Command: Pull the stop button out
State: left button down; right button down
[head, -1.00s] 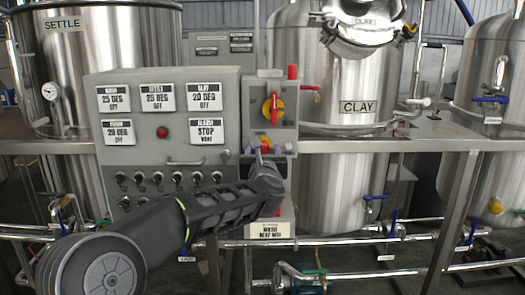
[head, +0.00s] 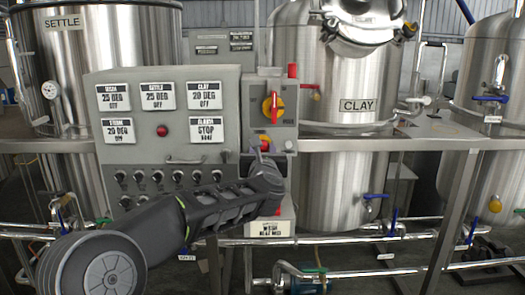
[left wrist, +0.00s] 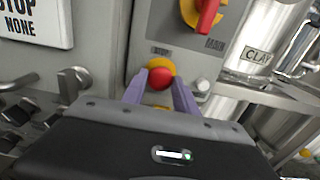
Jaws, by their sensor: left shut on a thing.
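The stop button is a red round knob on a yellow ring, low on the grey switch box. In the left wrist view the stop button (left wrist: 161,77) sits between the two purple fingers of my left gripper (left wrist: 160,84), which are shut on its sides. In the head view the red stop button (head: 264,139) shows only partly above the gripper, and my left gripper (head: 262,150) hides the rest. I cannot tell how far out the button stands. My right gripper is not in view.
A red rotary switch on a yellow plate (head: 273,106) is above the button. The grey control panel (head: 150,85) with labels, a red lamp and several black knobs stands to the left. The CLAY tank (head: 340,85) and a steel rail (head: 400,143) are to the right.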

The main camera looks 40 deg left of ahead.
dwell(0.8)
pick_arm(q)
jog(key=shift+s+d+f+b, duration=0.2)
jog(key=shift+d+b, duration=0.05)
jog(key=shift+b, duration=0.55)
jog(key=shift+s+d+r, duration=0.1)
jog(key=shift+s+d, duration=0.05)
jog(key=c, duration=0.9)
grip_release()
jog(key=shift+r, duration=0.1)
jog(key=shift+c, duration=0.2)
jog(key=shift+s, duration=0.1)
